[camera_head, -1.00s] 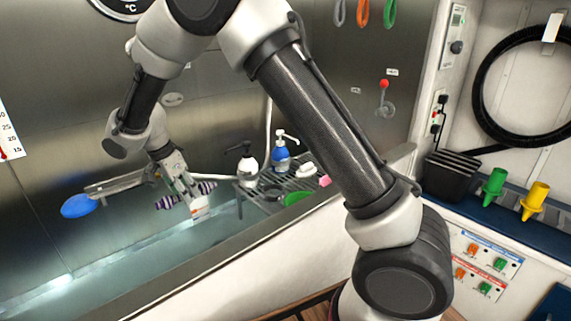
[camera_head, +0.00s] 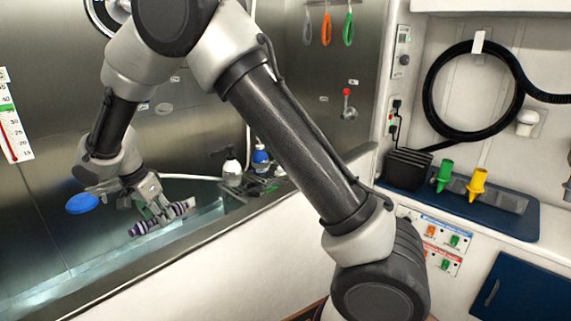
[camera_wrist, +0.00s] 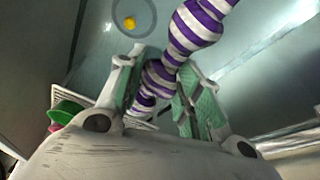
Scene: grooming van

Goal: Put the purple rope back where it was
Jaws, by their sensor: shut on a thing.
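The purple-and-white striped rope (camera_head: 145,228) is held above the tub, slightly tilted, in the head view. My gripper (camera_head: 162,210) is closed around its middle, with both ends sticking out. In the wrist view, the rope (camera_wrist: 205,22) runs between the two green-padded fingers of my gripper (camera_wrist: 160,82), and its upper part extends past the top edge. The spot where the rope was before cannot be told from these frames.
The tub's wall (camera_head: 230,220) runs diagonally below my arm. Pump bottles (camera_head: 261,160) stand at its far end. A blue disc (camera_head: 82,203) is left of my gripper. Green and yellow cones (camera_head: 477,184) stand right.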

